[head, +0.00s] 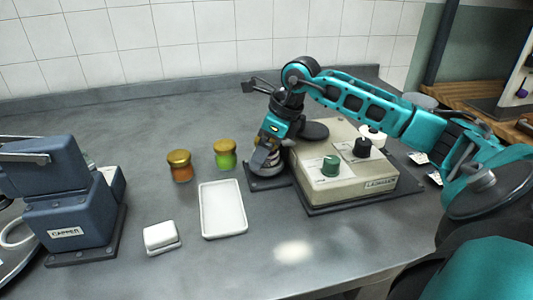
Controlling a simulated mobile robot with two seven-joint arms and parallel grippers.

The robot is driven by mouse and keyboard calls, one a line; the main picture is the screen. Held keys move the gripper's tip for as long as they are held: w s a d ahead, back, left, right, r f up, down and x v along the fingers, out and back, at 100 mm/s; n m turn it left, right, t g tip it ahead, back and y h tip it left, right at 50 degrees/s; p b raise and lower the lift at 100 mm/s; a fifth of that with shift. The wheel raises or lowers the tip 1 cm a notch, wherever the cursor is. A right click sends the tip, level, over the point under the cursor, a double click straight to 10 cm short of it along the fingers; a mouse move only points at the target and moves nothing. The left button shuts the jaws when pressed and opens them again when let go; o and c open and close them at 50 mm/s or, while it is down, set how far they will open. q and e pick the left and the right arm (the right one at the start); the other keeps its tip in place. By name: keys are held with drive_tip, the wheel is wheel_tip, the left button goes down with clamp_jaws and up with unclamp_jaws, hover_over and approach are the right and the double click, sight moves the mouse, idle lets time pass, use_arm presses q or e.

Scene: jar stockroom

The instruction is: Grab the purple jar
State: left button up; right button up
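I cannot make out a purple jar on the counter. A small purple thing (522,93) shows at the far right edge, too small to tell what it is. Two jars with gold lids stand upright left of my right gripper: an orange jar (181,172) and a green jar (226,160). My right arm comes in from the right and bends down at the middle. My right gripper (264,166) points down beside the beige machine, apart from the green jar; its fingers are too unclear to tell open from shut. My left gripper is not in view.
A blue machine labelled CAPPER (70,215) stands at left. A white tray (222,232) and a small white block (161,236) lie on the grey counter (150,115). The beige machine (335,190) has green and black knobs. A wooden surface (455,92) is at far right.

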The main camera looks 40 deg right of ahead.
drive_tip(key=shift+c, duration=0.2)
drive_tip(key=shift+r, duration=0.1)
drive_tip(key=c, duration=1.3)
